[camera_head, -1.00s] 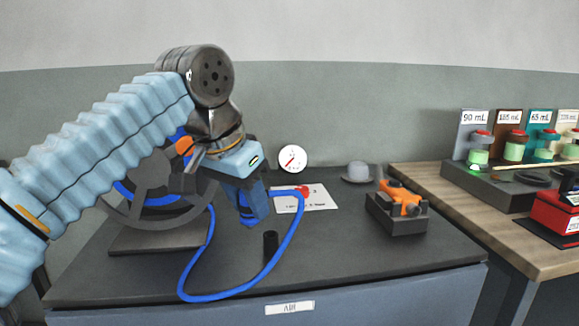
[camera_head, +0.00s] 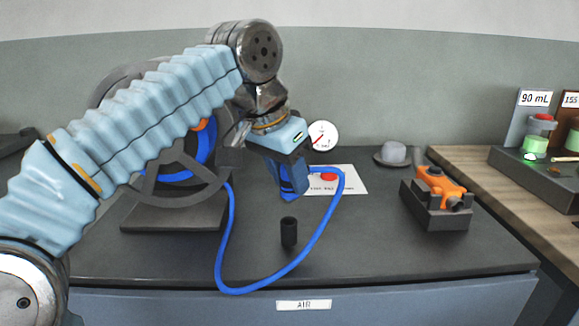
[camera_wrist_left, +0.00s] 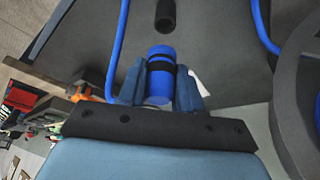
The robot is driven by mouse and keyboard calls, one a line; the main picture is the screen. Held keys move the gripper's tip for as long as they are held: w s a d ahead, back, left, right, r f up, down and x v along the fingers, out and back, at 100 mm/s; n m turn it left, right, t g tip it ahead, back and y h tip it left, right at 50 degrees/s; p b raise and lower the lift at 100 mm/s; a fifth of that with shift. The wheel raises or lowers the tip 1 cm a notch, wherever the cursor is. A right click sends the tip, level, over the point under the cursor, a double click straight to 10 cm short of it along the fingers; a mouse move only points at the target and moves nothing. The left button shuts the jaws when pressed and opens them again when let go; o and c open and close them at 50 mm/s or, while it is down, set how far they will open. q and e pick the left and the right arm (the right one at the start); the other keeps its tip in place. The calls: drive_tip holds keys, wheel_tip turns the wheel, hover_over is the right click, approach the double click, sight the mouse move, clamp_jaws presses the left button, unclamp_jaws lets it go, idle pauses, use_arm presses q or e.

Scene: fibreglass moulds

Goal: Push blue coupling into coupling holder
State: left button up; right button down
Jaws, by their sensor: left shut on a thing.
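My left gripper (camera_head: 289,184) is shut on the blue coupling and holds it above the dark bench. In the left wrist view the coupling (camera_wrist_left: 159,68) is a blue cylinder with a black band, between the two fingers (camera_wrist_left: 159,83). In the head view the fingers mostly hide it. A short black upright cylinder (camera_head: 289,232), which looks like the coupling holder, stands on the bench below the gripper and apart from it. Its dark top end also shows in the left wrist view (camera_wrist_left: 165,15), beyond the coupling. My right gripper is not in view.
A blue hose (camera_head: 270,278) loops over the bench around the black cylinder, by the hose reel (camera_head: 180,185). A paper with a red button (camera_head: 328,177) lies behind the gripper. An orange part (camera_head: 440,186) sits in a grey block (camera_head: 432,214) at right. The front right bench is clear.

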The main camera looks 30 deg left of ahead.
sight(286, 196)
use_arm(q)
wheel_tip(286, 196, down, 2)
drive_tip(key=shift+f+b, duration=0.15)
drive_tip(key=shift+b, duration=0.45)
drive_tip(key=shift+f+b, duration=0.9)
drive_tip(key=shift+s+p, duration=0.1)
drive_tip(key=shift+p, duration=0.4)
idle(0.9)
drive_tip(key=shift+f+b, duration=0.5)
drive_tip(key=shift+f, duration=0.1)
drive_tip(key=o, duration=1.1)
drive_tip(key=shift+o, duration=0.2)
drive_tip(key=p+v, duration=0.3)
drive_tip(key=v, duration=1)
drive_tip(key=shift+s+r, duration=0.2)
drive_tip(key=shift+r, duration=0.15)
